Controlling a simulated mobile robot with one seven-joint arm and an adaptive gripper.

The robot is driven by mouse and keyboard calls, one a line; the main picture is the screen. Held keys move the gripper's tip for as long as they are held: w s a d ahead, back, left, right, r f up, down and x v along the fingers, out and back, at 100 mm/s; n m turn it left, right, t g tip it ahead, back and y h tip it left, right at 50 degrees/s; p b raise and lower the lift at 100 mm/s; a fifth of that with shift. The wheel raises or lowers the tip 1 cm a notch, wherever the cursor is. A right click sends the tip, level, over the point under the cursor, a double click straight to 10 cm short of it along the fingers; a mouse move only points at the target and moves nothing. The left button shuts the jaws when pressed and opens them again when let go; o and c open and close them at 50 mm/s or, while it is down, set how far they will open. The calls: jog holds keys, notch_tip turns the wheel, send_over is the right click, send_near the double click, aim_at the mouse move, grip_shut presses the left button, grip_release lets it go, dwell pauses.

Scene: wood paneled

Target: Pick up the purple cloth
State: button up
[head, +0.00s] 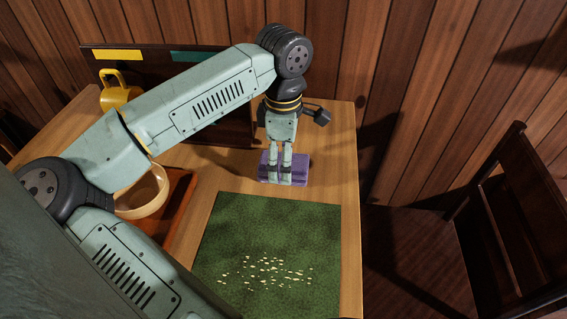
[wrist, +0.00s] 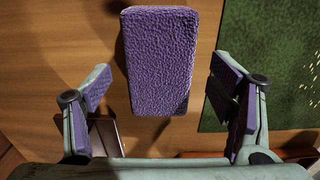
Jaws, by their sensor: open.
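The purple cloth (head: 302,168) looks like a thick, textured rectangular block and lies on the wooden table near its back right part. In the wrist view the purple cloth (wrist: 160,60) is upper centre, between the lines of the two fingers and beyond their tips. My gripper (head: 286,180) is above it in the head view, hiding part of it. In the wrist view my gripper (wrist: 162,80) is open, its purple-padded fingers wide apart and empty. I see no contact with the cloth, but the exact height gap is hard to tell.
A green mat (head: 270,225) with scattered pale crumbs lies in front of the cloth. A bowl (head: 146,195) on a brown tray (head: 183,205) and a yellow mug (head: 118,95) stand left, partly behind my arm. A dark chair (head: 510,200) is right of the table (head: 345,170).

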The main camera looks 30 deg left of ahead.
jog(key=shift+f, duration=1.15)
jog(key=c, duration=1.2)
jog(key=shift+r, duration=0.1)
jog(key=shift+c, duration=0.2)
jog(key=shift+r, duration=0.55)
notch_tip(320, 180, up, 2)
jog(key=shift+r+b, duration=0.15)
jog(key=shift+b, duration=0.55)
jog(key=s+b, duration=0.1)
jog(key=s, duration=0.4)
jog(key=s+d+r+b, duration=0.1)
jog(key=s, duration=0.4)
jog(key=s+d+b, duration=0.1)
jog(key=s, duration=0.4)
jog(key=shift+s+d+r+b, duration=0.2)
jog(key=shift+s+b, duration=0.1)
jog(key=shift+s, duration=0.1)
